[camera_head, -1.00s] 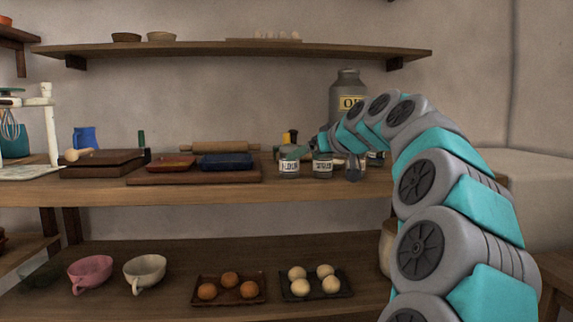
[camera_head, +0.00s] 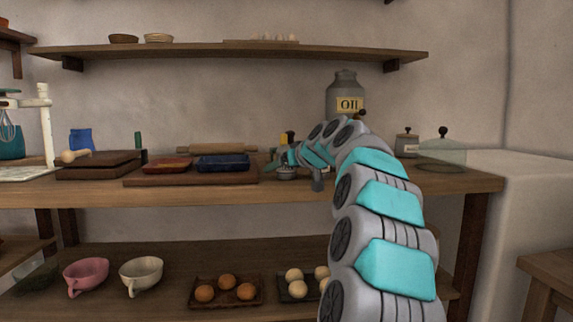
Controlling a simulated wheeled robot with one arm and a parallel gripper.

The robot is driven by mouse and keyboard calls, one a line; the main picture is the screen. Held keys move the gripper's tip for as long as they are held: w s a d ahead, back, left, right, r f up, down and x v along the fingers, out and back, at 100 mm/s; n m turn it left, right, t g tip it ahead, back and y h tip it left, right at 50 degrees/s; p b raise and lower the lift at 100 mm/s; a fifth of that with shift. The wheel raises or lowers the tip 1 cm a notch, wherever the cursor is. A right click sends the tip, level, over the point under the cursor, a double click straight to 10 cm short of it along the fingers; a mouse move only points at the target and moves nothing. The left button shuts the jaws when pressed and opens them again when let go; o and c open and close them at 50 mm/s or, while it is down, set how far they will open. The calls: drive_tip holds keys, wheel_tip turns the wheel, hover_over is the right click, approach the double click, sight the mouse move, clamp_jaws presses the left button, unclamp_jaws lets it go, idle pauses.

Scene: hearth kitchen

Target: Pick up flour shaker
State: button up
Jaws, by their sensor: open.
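The flour shaker (camera_head: 286,174) is a small grey jar standing on the worktop (camera_head: 330,190), right of the blue dish. Its label read as flour earlier; now only a small lower part shows behind my gripper. My gripper (camera_head: 284,163) is open and right at the shaker, over its upper part in the picture. I cannot tell whether the fingers are around it or touching it. The other labelled jar beside it is hidden by my arm.
A rolling pin (camera_head: 217,149) and a board with a red dish (camera_head: 167,164) and blue dish (camera_head: 222,162) lie to the left. An oil can (camera_head: 345,92) stands behind my arm. A lidded jar (camera_head: 406,143) and glass dome (camera_head: 442,152) stand to the right.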

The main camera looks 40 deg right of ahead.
drive_tip(key=shift+w, duration=0.15)
drive_tip(key=c, duration=1.3)
drive_tip(key=shift+o, duration=0.2)
drive_tip(key=shift+r+p, duration=1.15)
drive_tip(key=shift+r, duration=3.75)
